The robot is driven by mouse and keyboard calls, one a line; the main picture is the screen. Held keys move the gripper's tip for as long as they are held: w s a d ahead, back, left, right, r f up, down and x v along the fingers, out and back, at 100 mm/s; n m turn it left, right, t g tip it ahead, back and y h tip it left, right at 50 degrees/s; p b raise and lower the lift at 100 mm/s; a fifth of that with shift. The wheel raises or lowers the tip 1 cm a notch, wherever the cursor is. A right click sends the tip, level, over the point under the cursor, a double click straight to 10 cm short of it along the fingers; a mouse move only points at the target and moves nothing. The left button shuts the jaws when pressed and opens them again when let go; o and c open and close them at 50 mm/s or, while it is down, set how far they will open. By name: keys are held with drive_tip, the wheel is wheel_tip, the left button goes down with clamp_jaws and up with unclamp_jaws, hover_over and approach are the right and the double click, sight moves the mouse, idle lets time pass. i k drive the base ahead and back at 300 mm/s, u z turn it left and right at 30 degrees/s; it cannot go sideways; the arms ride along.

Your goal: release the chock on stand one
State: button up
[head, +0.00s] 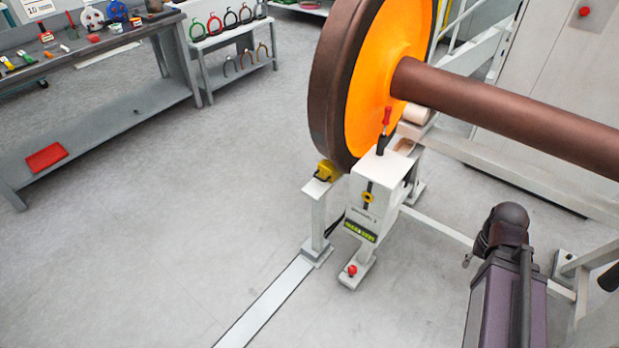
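A white stand (372,205) holds up a large wheel with an orange face and a brown rim (336,80). A yellow block (327,171), which looks like the chock, sits on a white post at the left of the stand, close under the wheel rim. I cannot tell whether it touches the rim. A lever with a red grip (386,118) stands up from the top of the stand. The stand's front has a yellow round part (367,197) and a green-yellow label strip.
A brown axle (510,110) runs right from the wheel over white frame beams. A red button (352,270) is on the stand's foot. A workbench (95,55) with tools and a rack of rings (235,40) stand at upper left. The floor at left is clear.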

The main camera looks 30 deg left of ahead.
sight(326, 172)
drive_tip(key=u, duration=1)
drive_tip(key=k, duration=1.35)
drive_tip(key=z, duration=0.4)
drive_tip(key=i, duration=1.8)
drive_tip(key=u, duration=0.25)
